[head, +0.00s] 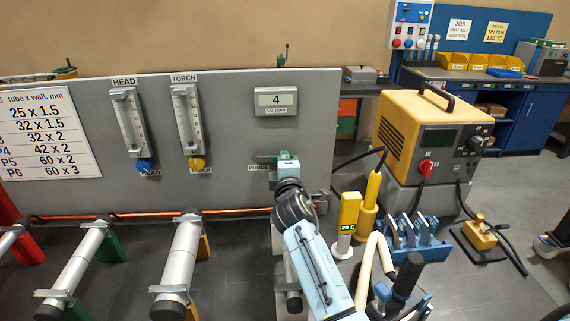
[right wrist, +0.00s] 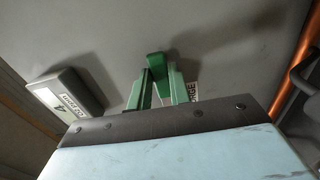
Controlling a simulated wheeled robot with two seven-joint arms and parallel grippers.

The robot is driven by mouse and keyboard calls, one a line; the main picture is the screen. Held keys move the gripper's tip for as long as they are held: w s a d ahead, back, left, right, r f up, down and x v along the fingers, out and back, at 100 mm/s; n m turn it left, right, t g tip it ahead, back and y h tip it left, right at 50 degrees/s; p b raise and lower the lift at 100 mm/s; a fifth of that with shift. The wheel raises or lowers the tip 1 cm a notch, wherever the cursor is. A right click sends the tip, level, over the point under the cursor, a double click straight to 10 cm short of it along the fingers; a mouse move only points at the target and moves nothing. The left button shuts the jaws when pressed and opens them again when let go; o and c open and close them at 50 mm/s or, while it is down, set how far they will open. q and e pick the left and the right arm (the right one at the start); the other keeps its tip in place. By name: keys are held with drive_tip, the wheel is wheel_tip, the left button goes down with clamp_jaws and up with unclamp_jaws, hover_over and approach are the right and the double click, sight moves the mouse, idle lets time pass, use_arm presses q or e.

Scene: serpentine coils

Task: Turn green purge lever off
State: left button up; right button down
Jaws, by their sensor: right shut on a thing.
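The green purge lever (head: 265,158) is on the grey panel above the "PURGE" label, which is partly covered. In the head view a short green piece shows to the left of my right gripper (head: 279,163); the rest is hidden behind the gripper. In the right wrist view the lever's green end (right wrist: 156,62) shows at the fingertips of my right gripper (right wrist: 160,82), which is shut on it. The arm reaches up to the panel from below. My left gripper is not in view.
A display (head: 276,101) reading 4 O2 ppm is above the lever. Two flow gauges (head: 130,122) labelled HEAD and TORCH are to the left. An orange pipe (head: 150,214) runs low along the panel. A yellow welder (head: 425,130) stands to the right.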

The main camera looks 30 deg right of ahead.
drive_tip(key=shift+f, duration=0.1)
drive_tip(key=c, duration=1.3)
unclamp_jaws()
drive_tip(key=shift+s, duration=0.15)
drive_tip(key=v, duration=1.3)
drive_tip(key=shift+s+a, duration=0.1)
